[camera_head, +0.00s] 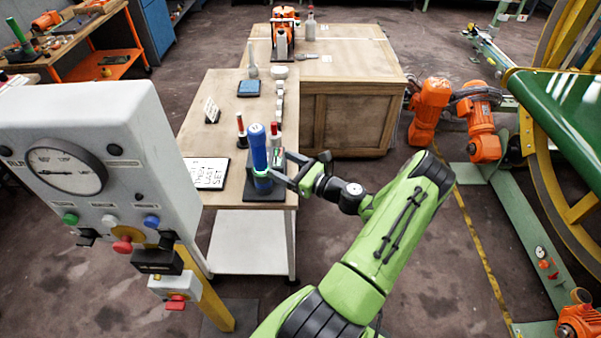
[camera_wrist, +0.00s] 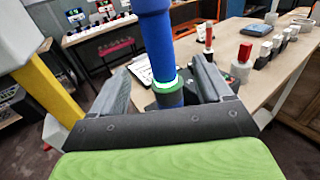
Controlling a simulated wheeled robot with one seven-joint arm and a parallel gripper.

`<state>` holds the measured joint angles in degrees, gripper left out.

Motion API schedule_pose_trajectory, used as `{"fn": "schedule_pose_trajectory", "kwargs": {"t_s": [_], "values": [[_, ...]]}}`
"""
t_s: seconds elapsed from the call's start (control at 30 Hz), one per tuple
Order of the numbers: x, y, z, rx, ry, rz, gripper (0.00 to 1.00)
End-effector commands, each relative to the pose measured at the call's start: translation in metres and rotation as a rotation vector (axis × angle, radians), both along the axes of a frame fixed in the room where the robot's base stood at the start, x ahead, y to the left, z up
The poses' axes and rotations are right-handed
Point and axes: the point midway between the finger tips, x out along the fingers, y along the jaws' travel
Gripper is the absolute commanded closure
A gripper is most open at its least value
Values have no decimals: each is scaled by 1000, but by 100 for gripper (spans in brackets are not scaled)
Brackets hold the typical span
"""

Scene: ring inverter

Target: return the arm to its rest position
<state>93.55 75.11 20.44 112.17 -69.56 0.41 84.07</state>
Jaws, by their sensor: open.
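My green arm reaches from the bottom of the head view to the small wooden bench. My gripper (camera_head: 274,173) is at the front of that bench, open around the lower part of an upright blue tool (camera_head: 259,150). The blue tool stands on a dark square base (camera_head: 264,191) and has a lit green ring low on it. In the wrist view the blue tool (camera_wrist: 157,45) rises between the two grey fingers of my gripper (camera_wrist: 163,90). Whether either finger touches it, I cannot tell.
A grey gauge panel (camera_head: 95,150) with buttons stands close on the left. Red-topped pieces (camera_head: 241,128) and a written card (camera_head: 207,172) are on the bench (camera_head: 226,90). A large wooden crate (camera_head: 350,110) stands behind it. A green machine with a yellow wheel fills the right.

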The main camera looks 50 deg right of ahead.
Motion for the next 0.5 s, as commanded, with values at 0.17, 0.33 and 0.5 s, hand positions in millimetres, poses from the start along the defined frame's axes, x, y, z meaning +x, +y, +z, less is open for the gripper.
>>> {"fn": "schedule_pose_trajectory", "kwargs": {"t_s": [0.17, 0.33, 0.5], "values": [[-46, -4, 1, 0, -1, -3, 22], [-66, -5, 1, 0, -2, 0, 22], [-69, -5, 1, -1, -2, 1, 22]]}}
